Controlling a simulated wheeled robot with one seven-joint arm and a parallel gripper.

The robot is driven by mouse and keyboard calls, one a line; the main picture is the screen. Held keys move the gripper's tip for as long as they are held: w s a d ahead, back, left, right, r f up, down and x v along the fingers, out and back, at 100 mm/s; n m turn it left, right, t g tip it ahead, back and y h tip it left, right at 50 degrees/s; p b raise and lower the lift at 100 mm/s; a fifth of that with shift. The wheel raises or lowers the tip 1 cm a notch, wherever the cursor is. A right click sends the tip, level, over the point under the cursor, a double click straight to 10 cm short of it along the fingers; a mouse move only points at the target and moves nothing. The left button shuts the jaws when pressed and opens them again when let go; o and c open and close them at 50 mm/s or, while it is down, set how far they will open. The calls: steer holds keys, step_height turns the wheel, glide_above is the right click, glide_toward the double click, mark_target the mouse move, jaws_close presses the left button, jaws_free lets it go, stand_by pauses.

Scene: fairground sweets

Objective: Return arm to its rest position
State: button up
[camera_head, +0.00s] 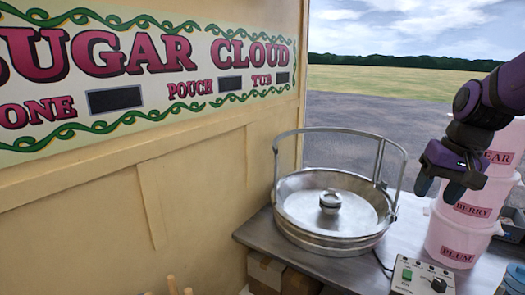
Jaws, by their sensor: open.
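My gripper (439,186), black and purple, hangs from my arm, which comes in from the right edge. Its two dark fingers point down and stand apart with nothing between them. In the picture it is in front of the left side of the pink tubs (455,240) and to the right of the metal bowl machine (330,240). It hides part of the tubs. I cannot tell exactly how far it is from them.
The bowl machine, with an upright wire frame, stands on a metal counter (262,238). A control box (422,277) sits at the counter's front. Cardboard boxes (268,272) are underneath. A wall with a "Sugar Cloud" sign (150,60) fills the left.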

steer(key=s+a+r+n+t, duration=0.1)
steer(key=s+a+r, duration=0.1)
steer(key=s, duration=0.6)
steer(key=s+a+r+n+t+h, duration=0.1)
steer(key=s+a+r+t, duration=0.1)
steer(key=s, duration=0.5)
steer(key=shift+s+r+n+t+h, duration=0.3)
steer(key=shift+s+r+n, duration=0.1)
steer(key=shift+r, duration=0.4)
steer(key=shift+a, duration=0.1)
